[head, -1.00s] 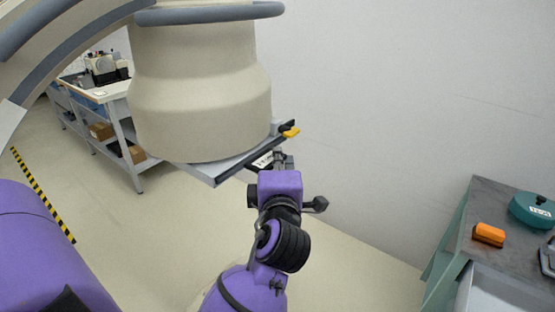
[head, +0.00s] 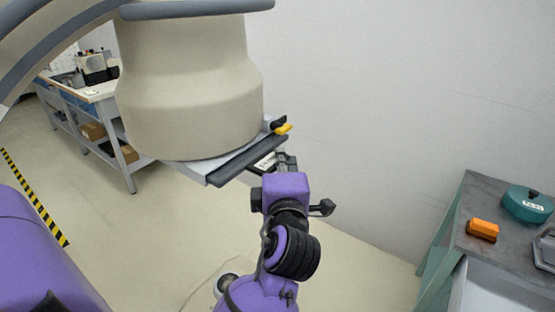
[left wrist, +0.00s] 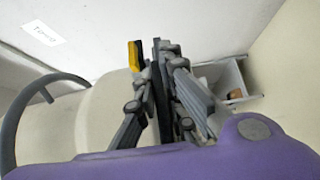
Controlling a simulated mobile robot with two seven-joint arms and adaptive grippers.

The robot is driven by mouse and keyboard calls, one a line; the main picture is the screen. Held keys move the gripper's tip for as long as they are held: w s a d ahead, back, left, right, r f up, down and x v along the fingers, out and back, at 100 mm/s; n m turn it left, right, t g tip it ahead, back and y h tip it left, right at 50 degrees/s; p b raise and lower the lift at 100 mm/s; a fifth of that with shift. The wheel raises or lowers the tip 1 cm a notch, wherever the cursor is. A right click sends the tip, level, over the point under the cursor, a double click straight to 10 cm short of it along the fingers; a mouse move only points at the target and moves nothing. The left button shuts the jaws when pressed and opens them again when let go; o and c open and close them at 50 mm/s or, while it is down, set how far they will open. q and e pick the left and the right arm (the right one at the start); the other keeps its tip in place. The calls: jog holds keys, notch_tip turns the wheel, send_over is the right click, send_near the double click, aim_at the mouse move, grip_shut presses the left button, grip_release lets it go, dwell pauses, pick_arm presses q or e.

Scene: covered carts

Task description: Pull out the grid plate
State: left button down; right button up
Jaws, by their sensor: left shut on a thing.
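The grid plate (head: 263,164), dark with a white label, shows as a thin strip along the front of the grey tray under the large beige housing (head: 190,95). Part of it sticks out past the tray's dark rail (head: 245,162); the rest is hidden. My left gripper (head: 284,162) is at the plate's outer edge, right of the housing. In the left wrist view its fingers (left wrist: 160,105) are closed around a thin dark edge, which I take as the plate's. A yellow-tipped lever (left wrist: 134,56) is beside the fingers, also at the tray's corner in the head view (head: 284,129). My right gripper does not show.
A grey-topped bench (head: 455,215) at the right carries an orange block (head: 482,229) and a teal case (head: 527,205). A shelved workbench (head: 110,110) stands at the back left. The floor around my arm and the wall side look clear.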

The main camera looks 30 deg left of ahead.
pick_arm(q)
jog(key=shift+d, duration=0.9)
jog(key=shift+s+d+b, duration=0.1)
jog(key=shift+d+b, duration=0.25)
jog(key=shift+d, duration=0.15)
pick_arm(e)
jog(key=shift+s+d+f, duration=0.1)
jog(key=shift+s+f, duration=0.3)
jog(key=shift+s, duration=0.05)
pick_arm(q)
jog(key=shift+d, duration=0.35)
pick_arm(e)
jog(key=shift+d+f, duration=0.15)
pick_arm(q)
jog(key=shift+s+d+b, duration=0.1)
jog(key=shift+d+b, duration=0.35)
jog(key=shift+d, duration=0.65)
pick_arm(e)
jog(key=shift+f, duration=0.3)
pick_arm(q)
jog(key=shift+d+b, duration=0.45)
jog(key=shift+d, duration=0.65)
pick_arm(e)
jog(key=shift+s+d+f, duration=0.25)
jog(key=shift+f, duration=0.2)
